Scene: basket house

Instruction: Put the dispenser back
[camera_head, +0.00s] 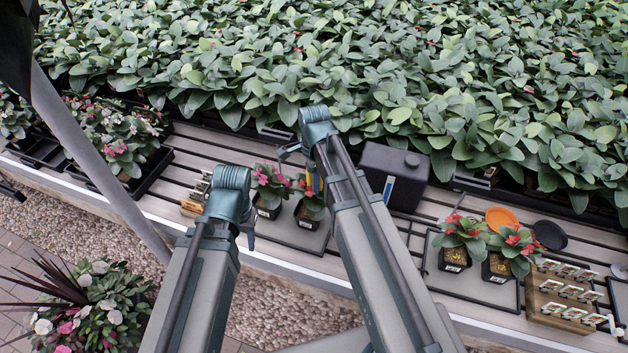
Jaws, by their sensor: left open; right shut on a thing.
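A black capped container (394,176) stands right of my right arm. Potted red-flowered plants (462,240), an orange dish (501,219), a black dish (550,235) and a wooden rack of packets (565,296) are further right. Two pots (268,208) stand between my arms. Dense foliage fills the back.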

